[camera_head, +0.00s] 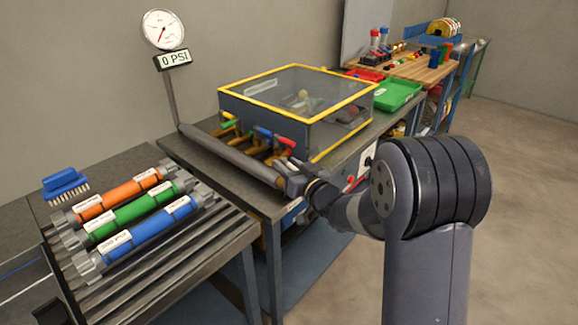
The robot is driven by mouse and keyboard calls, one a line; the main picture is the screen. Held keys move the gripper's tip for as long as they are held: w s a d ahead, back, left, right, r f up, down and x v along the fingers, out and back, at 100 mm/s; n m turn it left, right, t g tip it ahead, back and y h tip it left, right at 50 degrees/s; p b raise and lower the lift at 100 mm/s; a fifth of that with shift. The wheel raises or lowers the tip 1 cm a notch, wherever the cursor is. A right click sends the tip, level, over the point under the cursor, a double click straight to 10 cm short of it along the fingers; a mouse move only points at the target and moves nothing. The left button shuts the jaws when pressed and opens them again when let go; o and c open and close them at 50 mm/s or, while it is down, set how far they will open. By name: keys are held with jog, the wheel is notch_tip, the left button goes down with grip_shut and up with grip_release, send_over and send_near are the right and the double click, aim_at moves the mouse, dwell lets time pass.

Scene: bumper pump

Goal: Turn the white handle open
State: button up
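A row of valves with coloured handles sits along the front of a yellow-edged clear-topped box (300,118). I make out a green handle (228,124), a blue handle (263,132) and a red handle (284,141). My gripper (284,167) is small in view at this right end, close to the valves and the end of the grey pipe (230,157). I cannot tell whether it touches a handle or whether its fingers are apart.
Orange (108,198), green (131,214) and blue (150,231) cylinders lie on a slatted rack at left, near a blue brush (65,185). A green tray (396,95) sits behind. Floor at right is clear.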

grip_shut()
dwell(0.3)
jog(key=shift+r, duration=0.1)
jog(key=shift+w+d+r+n+g+y+p, duration=0.1)
jog(key=shift+d+n+g+y+p, duration=0.05)
jog(key=shift+n+g+y+p, duration=0.35)
jog(key=shift+w+d+n+g+y+p, duration=0.1)
jog(key=shift+n+g+y+p, duration=0.35)
jog(key=shift+y, duration=0.15)
jog(key=shift+n+g+y+p, duration=0.65)
jog(key=shift+g+y, duration=0.15)
jog(key=shift+g, duration=0.15)
